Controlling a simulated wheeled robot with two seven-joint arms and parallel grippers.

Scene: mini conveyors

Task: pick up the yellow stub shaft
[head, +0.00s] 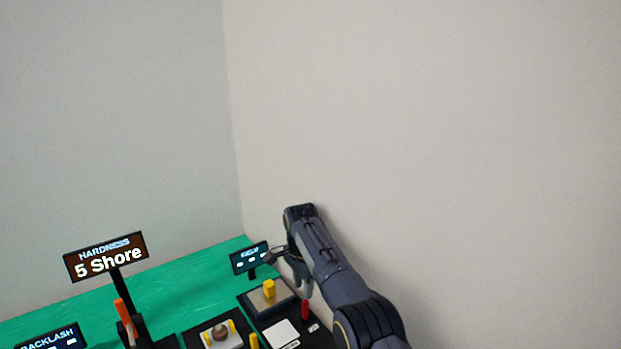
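A short yellow upright piece (269,289) stands on a grey plate in a dark tray at the right end of the green table. A second yellow piece (254,342) shows at the bottom edge, cut off by the frame. I cannot tell which of them is the stub shaft. My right gripper (299,279) hangs below the end of my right arm, just right of the first yellow piece and apart from it in the picture. Its fingers are small and partly hidden by the arm, so their opening is unclear. My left gripper is out of view.
A small dark display (250,257) stands behind the tray. A sign reading "5 Shore" (106,257) stands left on a post, near an orange handle (124,313). A white plate (281,334) and a red peg (305,309) lie in front. The green table (190,280) is clear behind.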

